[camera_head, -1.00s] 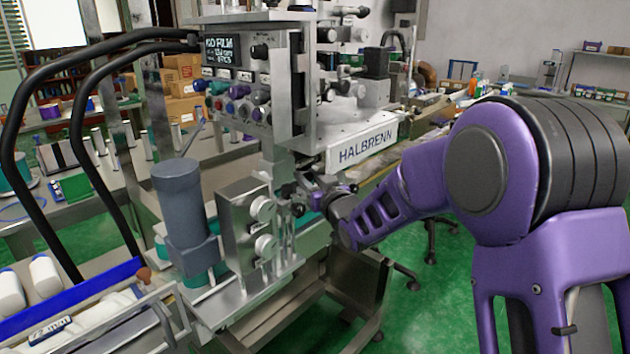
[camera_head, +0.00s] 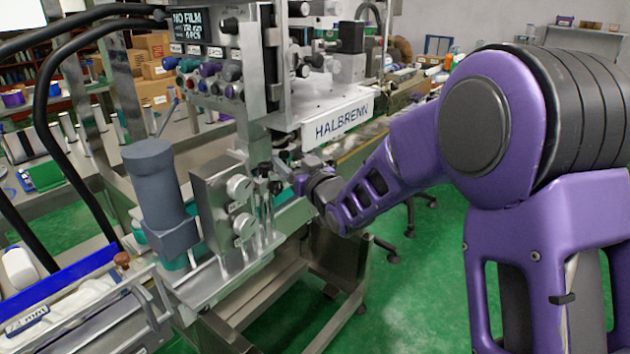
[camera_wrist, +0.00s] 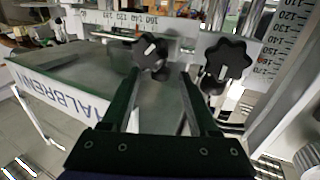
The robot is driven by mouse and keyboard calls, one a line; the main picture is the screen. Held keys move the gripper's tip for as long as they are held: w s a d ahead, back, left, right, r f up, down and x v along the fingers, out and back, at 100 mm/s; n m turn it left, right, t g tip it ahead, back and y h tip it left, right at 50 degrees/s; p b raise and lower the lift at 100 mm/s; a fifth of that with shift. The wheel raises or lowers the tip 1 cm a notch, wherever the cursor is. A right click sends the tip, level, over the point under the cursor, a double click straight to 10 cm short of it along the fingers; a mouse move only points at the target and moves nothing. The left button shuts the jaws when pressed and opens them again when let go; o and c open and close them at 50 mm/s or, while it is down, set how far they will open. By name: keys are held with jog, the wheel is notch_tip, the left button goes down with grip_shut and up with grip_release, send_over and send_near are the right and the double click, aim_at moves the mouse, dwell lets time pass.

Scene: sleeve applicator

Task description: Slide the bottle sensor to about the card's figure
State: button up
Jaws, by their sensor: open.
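A black star knob (camera_wrist: 150,52) sits under a horizontal ruler (camera_wrist: 108,20) in the wrist view, just beyond and between my fingertips. I cannot tell whether the fingers touch it. A second black star knob (camera_wrist: 226,62) is to its right, beside an upright scale (camera_wrist: 287,40). I cannot tell for sure which knob belongs to the bottle sensor. My gripper (camera_wrist: 160,74) is open, with nothing held. In the head view my gripper (camera_head: 300,182) is at the machine below the HALBRENN plate, its fingers partly hidden. A small card (camera_head: 26,322) at lower left seems to read 73 mm.
The HALBRENN plate (camera_head: 338,121) and machine body stand close above my gripper. A grey motor (camera_head: 152,190) and a steel box with two round knobs (camera_head: 240,205) stand to the left. A display (camera_head: 188,24) reads NO FILM.

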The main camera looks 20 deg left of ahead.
jog(key=v, duration=1.4)
jog(key=shift+s+d, duration=0.15)
